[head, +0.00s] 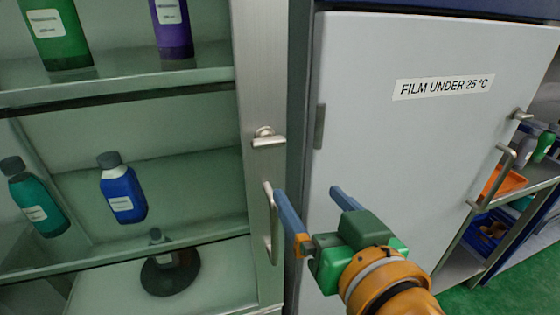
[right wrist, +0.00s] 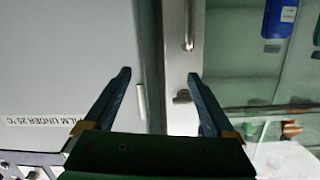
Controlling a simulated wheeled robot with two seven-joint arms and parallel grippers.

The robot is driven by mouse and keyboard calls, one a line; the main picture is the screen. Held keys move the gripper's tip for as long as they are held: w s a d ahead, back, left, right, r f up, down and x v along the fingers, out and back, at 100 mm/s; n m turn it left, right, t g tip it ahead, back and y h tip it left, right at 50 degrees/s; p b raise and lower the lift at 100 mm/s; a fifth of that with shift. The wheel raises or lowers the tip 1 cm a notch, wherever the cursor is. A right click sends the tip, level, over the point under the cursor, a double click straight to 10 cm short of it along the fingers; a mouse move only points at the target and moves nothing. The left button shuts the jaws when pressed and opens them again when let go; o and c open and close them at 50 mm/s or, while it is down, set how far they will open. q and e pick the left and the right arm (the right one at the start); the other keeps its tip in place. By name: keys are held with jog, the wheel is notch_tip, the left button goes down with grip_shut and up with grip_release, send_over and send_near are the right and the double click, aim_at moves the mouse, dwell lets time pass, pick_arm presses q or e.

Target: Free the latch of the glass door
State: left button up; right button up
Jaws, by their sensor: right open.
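The glass door (head: 245,85) is on the left in the head view, with a metal frame along its right side. Its latch (head: 268,138) is a small metal turn piece on that frame, its lever roughly horizontal. The door's upright bar handle (head: 270,225) is below the latch. My right gripper (head: 308,193) is open and empty, below and right of the latch; one finger overlaps the handle in the picture, and contact cannot be told. In the right wrist view, the latch (right wrist: 182,97) shows between the open fingers (right wrist: 160,75), nearer the right one. My left gripper is not in view.
A grey cabinet (head: 400,150) labelled "FILM UNDER 25 °C" stands right of the glass door, with its own handle (head: 506,165). Several bottles stand on shelves behind the glass, including a blue one (head: 122,190). A rack with an orange tray (head: 505,182) is at far right.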

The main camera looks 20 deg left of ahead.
jog(key=n+t+y, duration=0.1)
jog(key=n+t, duration=0.1)
send_near(270, 145)
jog(key=w, duration=0.2)
jog(key=p+x, duration=0.1)
jog(key=x, duration=0.2)
jog(key=p+x, duration=0.2)
jog(key=x, duration=0.2)
jog(key=shift+s+a+r, duration=0.15)
jog(key=shift+a, duration=0.4)
jog(key=c, duration=1.4)
